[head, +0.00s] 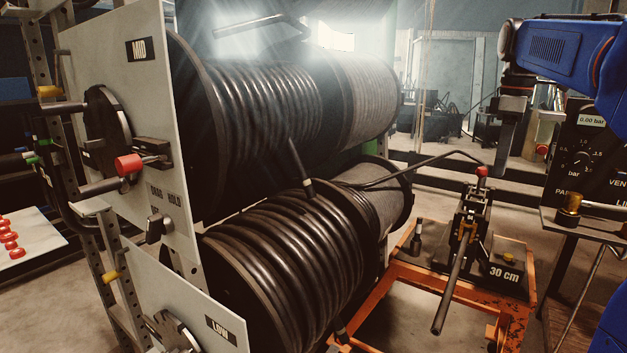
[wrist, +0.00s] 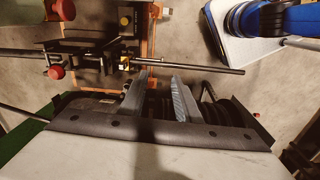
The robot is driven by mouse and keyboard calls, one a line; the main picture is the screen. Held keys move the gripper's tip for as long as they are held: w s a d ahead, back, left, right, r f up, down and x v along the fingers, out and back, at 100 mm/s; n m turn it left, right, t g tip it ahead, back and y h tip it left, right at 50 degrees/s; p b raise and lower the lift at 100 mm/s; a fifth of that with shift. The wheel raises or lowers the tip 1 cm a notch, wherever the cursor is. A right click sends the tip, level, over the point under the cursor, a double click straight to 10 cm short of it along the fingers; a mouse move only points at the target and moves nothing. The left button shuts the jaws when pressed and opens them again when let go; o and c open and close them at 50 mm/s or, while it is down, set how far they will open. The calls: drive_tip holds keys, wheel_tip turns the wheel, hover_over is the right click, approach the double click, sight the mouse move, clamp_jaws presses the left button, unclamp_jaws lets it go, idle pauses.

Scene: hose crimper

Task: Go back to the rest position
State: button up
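My gripper (wrist: 160,78) shows in the wrist view with its two grey fingers apart and nothing visible between them. A dark rod runs across the picture just beyond the fingertips; I cannot tell whether it touches them. In the head view my blue arm is at the upper right, high beside the crimper area. No rest position is marked in either view.
An upper hose reel (head: 270,100) and a lower hose reel (head: 290,245) fill the middle, behind grey panels marked MID and LOW. An orange cart (head: 405,285) carries a lever tool (head: 462,240). A pressure panel (head: 582,150) stands at the right. Floor shows between them.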

drive_tip(key=s+a+f+m+t, duration=0.1)
drive_tip(key=s+a+f+m, duration=0.2)
drive_tip(key=s+f, duration=0.6)
drive_tip(key=s+a+f+m+t, duration=0.2)
drive_tip(key=s+a+f+m, duration=0.2)
drive_tip(key=s+f, duration=0.6)
drive_tip(key=s+a+f+m+t, duration=0.1)
drive_tip(key=s+a+f+m, duration=0.2)
drive_tip(key=s+a+f, duration=0.3)
drive_tip(key=s+f, duration=0.3)
drive_tip(key=shift+s+a+f, duration=0.15)
drive_tip(key=shift+a+f, duration=0.05)
drive_tip(key=shift+a, duration=0.2)
